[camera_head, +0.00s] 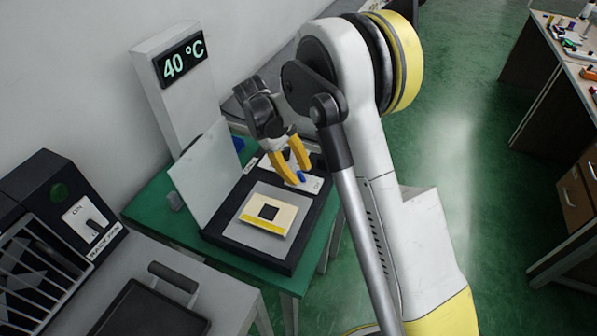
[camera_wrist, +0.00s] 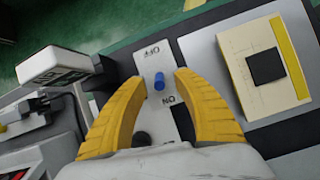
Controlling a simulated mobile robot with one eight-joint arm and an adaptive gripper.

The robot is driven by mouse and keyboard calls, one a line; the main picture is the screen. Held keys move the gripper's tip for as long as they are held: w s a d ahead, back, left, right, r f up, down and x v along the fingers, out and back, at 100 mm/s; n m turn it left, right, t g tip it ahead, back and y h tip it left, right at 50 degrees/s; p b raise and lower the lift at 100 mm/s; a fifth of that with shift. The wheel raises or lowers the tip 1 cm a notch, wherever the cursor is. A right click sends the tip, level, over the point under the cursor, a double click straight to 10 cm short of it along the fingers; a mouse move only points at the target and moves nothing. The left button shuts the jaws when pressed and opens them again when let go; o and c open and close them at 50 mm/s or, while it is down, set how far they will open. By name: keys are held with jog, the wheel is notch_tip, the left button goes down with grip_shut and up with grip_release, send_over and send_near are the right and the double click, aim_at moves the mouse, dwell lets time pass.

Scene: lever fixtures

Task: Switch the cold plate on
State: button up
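The cold plate (camera_head: 228,230) is a black box on a green table, with a grey metal top. A white panel (camera_head: 314,186) on it carries a small blue lever (camera_head: 301,176). In the wrist view the lever (camera_wrist: 159,81) stands between upside-down labels OFF (far side) and ON (near side); I cannot tell surely which way it leans. My gripper (camera_head: 298,175) is above the panel, its yellow fingers open. In the wrist view its fingertips (camera_wrist: 160,76) are on either side of the lever, with gaps; no contact is clear. The display (camera_head: 181,60) reads 40 °C.
A cream and yellow block with a black square (camera_head: 270,212) lies on the metal top. A raised pale lid (camera_head: 207,168) stands behind it. At left are a dark caged device (camera_head: 60,215) with its own ON switch and a black pan-like press (camera_head: 150,308).

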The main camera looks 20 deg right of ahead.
jog(key=shift+r, duration=0.1)
jog(key=v, duration=1.1)
jog(key=shift+r, duration=0.35)
jog(key=shift+r, duration=0.1)
jog(key=s+d+r+m+t+y, duration=0.2)
jog(key=s+d+r+t, duration=0.1)
jog(key=s+r, duration=0.25)
jog(key=s+d+m+t+y, duration=0.1)
jog(key=s+d+m+t, duration=0.1)
jog(key=s, duration=0.7)
jog(key=s+d+m+t+y, duration=0.1)
jog(key=s+m+t, duration=0.3)
jog(key=s, duration=0.5)
jog(key=shift+s+d+t, duration=0.2)
jog(key=shift+d+t, duration=0.35)
jog(key=shift+t, duration=0.35)
